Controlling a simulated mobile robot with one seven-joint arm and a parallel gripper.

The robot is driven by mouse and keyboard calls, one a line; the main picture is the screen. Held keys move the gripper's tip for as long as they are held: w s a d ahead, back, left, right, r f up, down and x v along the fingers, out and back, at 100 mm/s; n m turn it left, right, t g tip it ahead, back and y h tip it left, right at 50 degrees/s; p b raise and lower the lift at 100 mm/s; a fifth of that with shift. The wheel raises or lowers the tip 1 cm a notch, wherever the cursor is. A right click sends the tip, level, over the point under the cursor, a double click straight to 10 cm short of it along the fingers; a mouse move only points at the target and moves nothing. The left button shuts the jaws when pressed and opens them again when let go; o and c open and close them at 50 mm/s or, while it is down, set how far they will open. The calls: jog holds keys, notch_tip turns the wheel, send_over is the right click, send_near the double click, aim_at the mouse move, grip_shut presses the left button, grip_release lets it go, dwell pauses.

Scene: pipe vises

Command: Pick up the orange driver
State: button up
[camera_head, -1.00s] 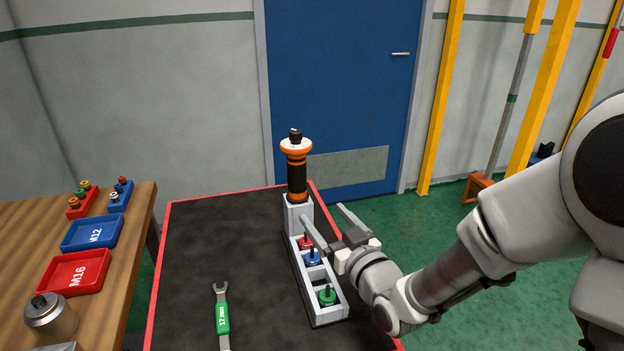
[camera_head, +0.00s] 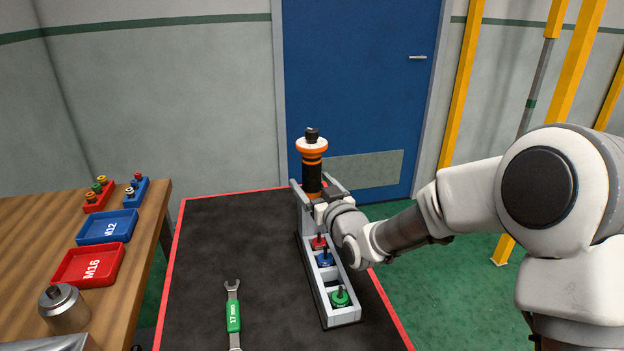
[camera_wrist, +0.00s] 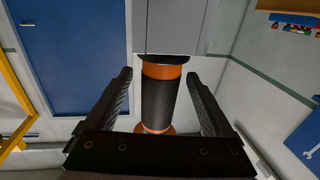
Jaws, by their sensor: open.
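The orange driver (camera_head: 312,170) stands upright at the far end of a grey rack (camera_head: 345,317) on the black mat. It has a black grip with orange bands, a white-and-orange collar and a dark top. In the wrist view the driver (camera_wrist: 158,105) lies between the two fingers of my gripper (camera_wrist: 160,95), with a gap on each side. My gripper (camera_head: 318,187) is open, one finger on each side of the driver's lower grip in the head view. The driver's lower end is hidden by the gripper and rack.
The rack also holds red (camera_head: 319,243), blue (camera_head: 325,259) and green (camera_head: 340,297) pieces. A green-handled 17 mm wrench (camera_head: 233,316) lies on the mat. A wooden table at left carries a blue M12 tray (camera_head: 107,227) and a red M16 tray (camera_head: 88,265).

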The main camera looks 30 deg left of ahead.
jog(key=shift+x, duration=1.85)
jog(key=shift+r, duration=0.1)
jog(key=shift+c, duration=0.2)
grip_shut()
jog(key=shift+r, duration=0.2)
